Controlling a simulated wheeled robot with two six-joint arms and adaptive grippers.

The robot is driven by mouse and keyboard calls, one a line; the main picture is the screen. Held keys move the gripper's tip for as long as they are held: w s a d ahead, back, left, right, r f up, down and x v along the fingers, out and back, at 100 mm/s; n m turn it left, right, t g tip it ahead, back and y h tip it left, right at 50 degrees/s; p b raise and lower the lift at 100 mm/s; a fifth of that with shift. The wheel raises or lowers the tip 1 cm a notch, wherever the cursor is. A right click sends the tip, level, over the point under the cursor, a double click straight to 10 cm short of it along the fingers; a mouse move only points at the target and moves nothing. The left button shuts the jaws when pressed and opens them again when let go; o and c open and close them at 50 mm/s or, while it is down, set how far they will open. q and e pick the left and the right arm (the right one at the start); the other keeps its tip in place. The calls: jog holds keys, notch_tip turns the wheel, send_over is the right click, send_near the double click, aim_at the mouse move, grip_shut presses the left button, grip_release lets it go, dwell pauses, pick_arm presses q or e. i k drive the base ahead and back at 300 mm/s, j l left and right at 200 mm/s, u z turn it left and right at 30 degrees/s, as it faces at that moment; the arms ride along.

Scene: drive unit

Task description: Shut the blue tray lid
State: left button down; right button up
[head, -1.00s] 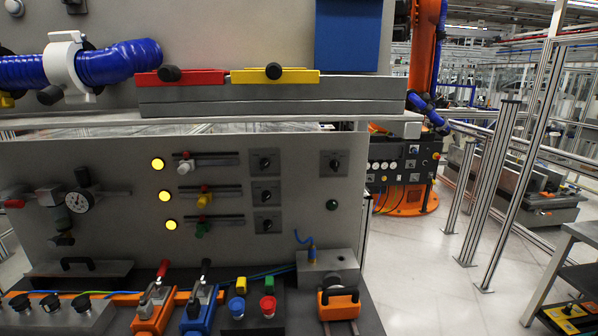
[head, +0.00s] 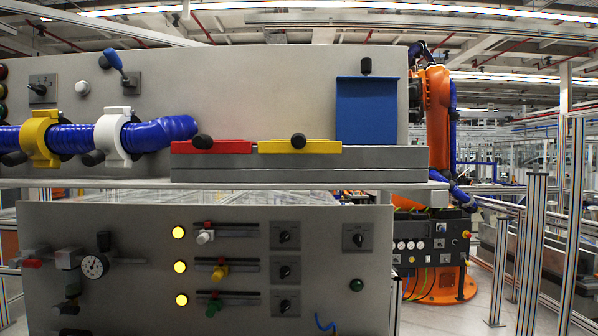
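The blue lid (head: 366,110) stands upright, open, at the right end of the long grey tray (head: 300,161) on the upper shelf. A black knob (head: 366,66) shows at its top edge. The red lid (head: 211,148) and the yellow lid (head: 299,147) lie flat on the tray to its left, each with a black knob. Neither of my grippers is in view.
A blue hose (head: 75,136) in yellow and white clamps runs left of the tray. A grey panel with switches, sliders and lit yellow lamps (head: 178,233) is below the shelf (head: 120,184). An orange robot arm (head: 438,115) stands behind, to the right.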

aim_at(366, 106)
jog(key=i+l+u, duration=0.15)
jog(key=l, duration=0.4)
jog(key=i+l+u, duration=0.2)
jog(key=l, duration=0.35)
jog(key=i+l+u, duration=0.15)
jog(key=l, duration=0.4)
jog(key=l+u, duration=0.15)
jog(key=l, duration=0.45)
jog(key=i+l+u, duration=0.15)
jog(key=l, duration=0.45)
